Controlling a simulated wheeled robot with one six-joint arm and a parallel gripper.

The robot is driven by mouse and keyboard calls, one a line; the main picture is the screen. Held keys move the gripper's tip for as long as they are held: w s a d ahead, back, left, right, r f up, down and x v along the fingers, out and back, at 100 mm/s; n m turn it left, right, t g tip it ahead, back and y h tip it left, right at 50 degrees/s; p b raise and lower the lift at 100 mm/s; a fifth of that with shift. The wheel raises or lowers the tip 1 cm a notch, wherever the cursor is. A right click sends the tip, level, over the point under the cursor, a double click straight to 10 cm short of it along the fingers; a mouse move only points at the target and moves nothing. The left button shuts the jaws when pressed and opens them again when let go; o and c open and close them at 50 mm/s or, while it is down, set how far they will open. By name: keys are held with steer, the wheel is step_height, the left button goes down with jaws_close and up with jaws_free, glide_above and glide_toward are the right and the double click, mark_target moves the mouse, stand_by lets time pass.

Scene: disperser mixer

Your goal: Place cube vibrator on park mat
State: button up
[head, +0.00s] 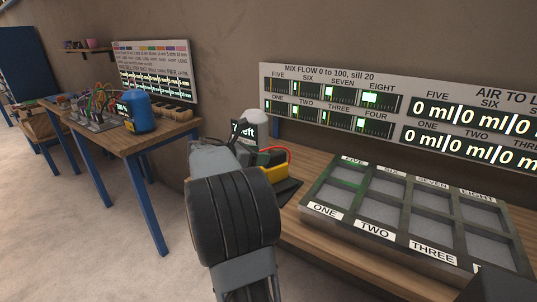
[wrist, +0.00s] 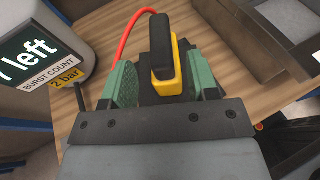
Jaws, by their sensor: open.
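The cube vibrator is a yellow and black hand tool with a red hose. In the head view its yellow body (head: 273,172) shows just right of my wrist, over or on a dark flat mat (head: 289,190), which looks like the park mat. I cannot tell whether they touch. In the wrist view the vibrator (wrist: 167,72) stands between the green pads of my gripper (wrist: 162,82). The jaws are open, with a gap at the left pad; contact at the right pad is unclear. My arm hides the gripper's tips in the head view.
A tray of numbered compartments (head: 331,213) lies right of the mat on the wooden bench. A white unit with a "7 left" display (head: 243,131) stands close behind my gripper. A wall panel (head: 330,100) is behind. Another bench (head: 130,138) is at left.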

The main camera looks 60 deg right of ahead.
steer(key=v, duration=0.7)
steer(key=s+a+f+m+t+y, duration=0.2)
steer(key=a+f+m+t+y, duration=0.1)
steer(key=a, duration=0.7)
steer(key=s+a+f+m+t+y, duration=0.1)
steer(key=a+f+m+t+y, duration=0.2)
steer(key=a+f+m+y, duration=0.3)
steer(key=s+a+f+m+t+y, duration=0.2)
steer(key=a+f+m+y, duration=0.2)
steer(key=a, duration=1.2)
step_height(320, 180, down, 2)
steer(key=shift+s+f+m+t+p, duration=0.15)
steer(key=shift+s+m+t+p, duration=0.15)
steer(key=shift+s+t+p, duration=0.1)
step_height(320, 180, up, 16)
steer(key=p, duration=1.4)
steer(key=shift+a+y, duration=0.3)
steer(key=shift+a, duration=0.2)
